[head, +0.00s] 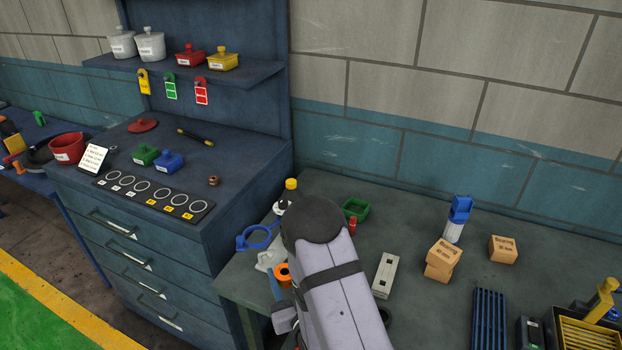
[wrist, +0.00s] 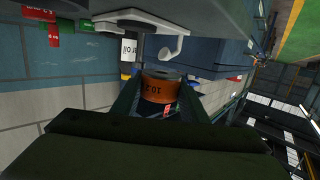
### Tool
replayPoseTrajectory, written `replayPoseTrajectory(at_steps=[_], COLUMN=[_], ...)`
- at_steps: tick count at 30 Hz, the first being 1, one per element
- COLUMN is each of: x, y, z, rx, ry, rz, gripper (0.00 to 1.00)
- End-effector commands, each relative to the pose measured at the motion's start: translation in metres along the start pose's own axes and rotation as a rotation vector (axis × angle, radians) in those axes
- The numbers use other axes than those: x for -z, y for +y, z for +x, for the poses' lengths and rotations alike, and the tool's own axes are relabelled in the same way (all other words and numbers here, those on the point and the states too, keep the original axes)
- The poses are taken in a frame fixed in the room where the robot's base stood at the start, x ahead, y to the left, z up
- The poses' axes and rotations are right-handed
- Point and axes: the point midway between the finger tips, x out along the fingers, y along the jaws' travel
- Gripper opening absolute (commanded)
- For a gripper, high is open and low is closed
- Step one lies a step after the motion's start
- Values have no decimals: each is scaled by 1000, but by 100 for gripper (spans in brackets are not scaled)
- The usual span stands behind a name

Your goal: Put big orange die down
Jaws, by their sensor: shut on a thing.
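The big orange die (wrist: 158,97) is a short orange cylinder with a dark hole in its top and dark lettering on its side. In the wrist view it sits between the two dark fingers of my gripper (wrist: 160,82), which is shut on it. The grey bench (wrist: 85,15) shows upside down along the top of that view, apart from the die in the picture. In the head view my grey arm hides most of the gripper. An orange ring-shaped thing (head: 283,272) shows just left of the arm; I cannot tell whether it is the held die.
Some bare bench lies between the tray and the boxes.

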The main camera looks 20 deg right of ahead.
Motion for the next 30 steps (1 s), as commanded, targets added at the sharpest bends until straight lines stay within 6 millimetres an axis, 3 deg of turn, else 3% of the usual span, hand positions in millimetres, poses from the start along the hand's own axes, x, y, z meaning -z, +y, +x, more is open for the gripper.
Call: replayPoseTrajectory(at_steps=[8, 11, 17, 24, 30], x=[18, 24, 28, 23, 14], y=[19, 44, 113, 192, 237], z=[7, 8, -7, -57, -115], rx=[-43, -126, -392, -762, -1058], ry=[14, 13, 12, 11, 8], rz=[6, 18, 57, 111, 155], gripper=[0, 0, 0, 0, 0])
